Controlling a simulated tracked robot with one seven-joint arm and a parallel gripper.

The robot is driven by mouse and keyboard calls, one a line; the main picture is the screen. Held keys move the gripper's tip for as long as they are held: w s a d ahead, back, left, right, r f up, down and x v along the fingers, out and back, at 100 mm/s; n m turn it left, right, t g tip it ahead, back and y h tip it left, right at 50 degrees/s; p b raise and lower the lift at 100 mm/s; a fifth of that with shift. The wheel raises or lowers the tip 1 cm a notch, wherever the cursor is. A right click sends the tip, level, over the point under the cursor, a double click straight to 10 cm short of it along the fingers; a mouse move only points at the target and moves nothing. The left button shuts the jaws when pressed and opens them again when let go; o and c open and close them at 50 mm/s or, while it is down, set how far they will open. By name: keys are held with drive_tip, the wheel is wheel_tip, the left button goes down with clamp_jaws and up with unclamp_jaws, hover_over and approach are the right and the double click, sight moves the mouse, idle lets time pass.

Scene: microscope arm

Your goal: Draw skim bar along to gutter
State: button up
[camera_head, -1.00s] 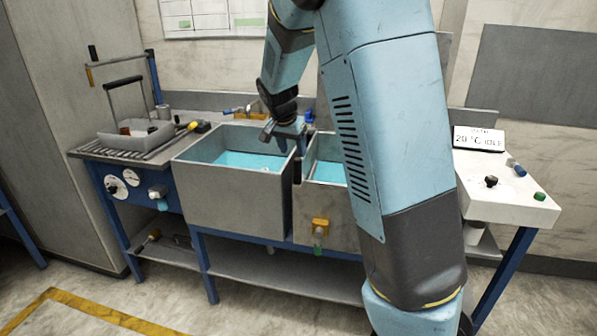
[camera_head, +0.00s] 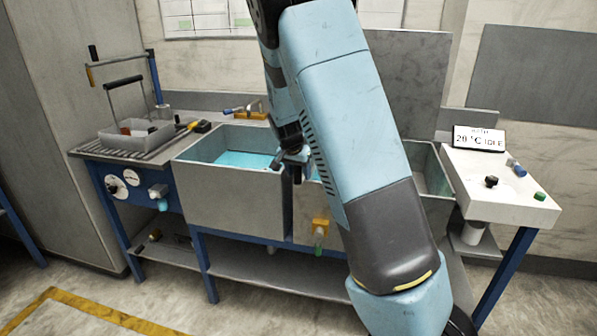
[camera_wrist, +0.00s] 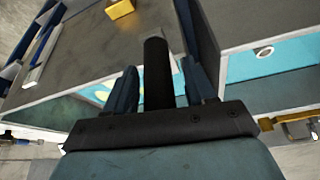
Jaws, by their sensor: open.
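My gripper (camera_head: 292,162) is low at the front of the two tanks, near the gap between them. In the wrist view, my gripper (camera_wrist: 160,82) is open, with a thick black upright handle (camera_wrist: 156,68) between its two blue fingers. It may be the skim bar's handle. The bar below it is hidden, and contact with the fingers cannot be told. The left tank (camera_head: 235,195) holds turquoise liquid (camera_head: 243,159). The right tank is mostly covered by my arm. I cannot pick out the gutter for sure.
A yellow drain valve (camera_head: 320,228) sticks out from the right tank's front. A grey basket (camera_head: 133,136) stands on a slatted drainer at left. A white console (camera_head: 500,190) with knobs and a display (camera_head: 479,139) stands at right. The floor in front is clear.

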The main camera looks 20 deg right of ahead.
clamp_jaws()
idle(0.4)
drive_tip(key=shift+s, duration=0.1)
